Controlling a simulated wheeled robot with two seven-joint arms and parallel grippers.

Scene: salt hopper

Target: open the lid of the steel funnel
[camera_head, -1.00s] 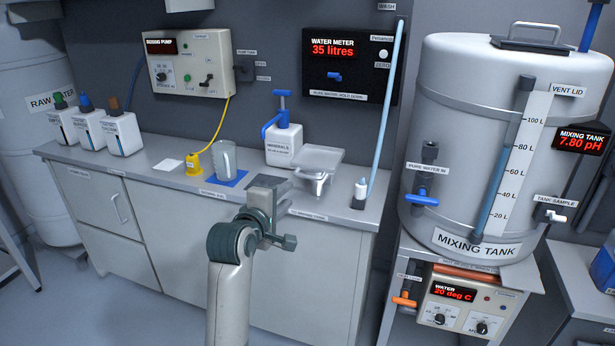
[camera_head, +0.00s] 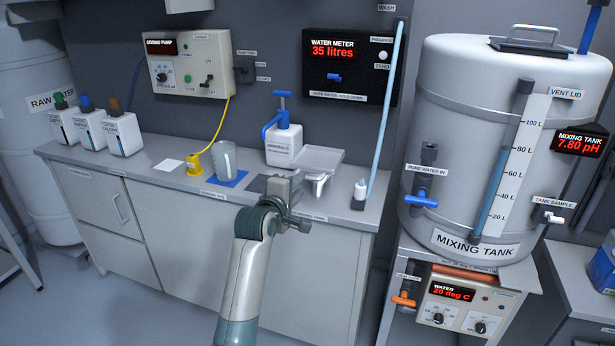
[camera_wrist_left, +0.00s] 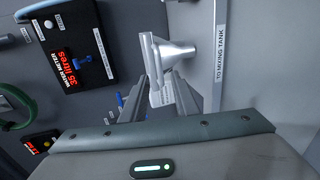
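The steel funnel (camera_head: 319,180) stands on the bench right of centre, its flat square lid (camera_head: 325,157) lying level on top. In the left wrist view the picture is turned, and the funnel (camera_wrist_left: 175,52) shows side-on with its lid (camera_wrist_left: 148,56) on the left. My left gripper (camera_head: 284,184) is just left of and in front of the funnel, partly hiding its lower part. In the wrist view its fingers (camera_wrist_left: 161,92) are apart with nothing seen held between them. I see no contact with the lid. My right gripper is out of view.
A white minerals bottle (camera_head: 283,148) with a blue pump stands close behind-left of the funnel.

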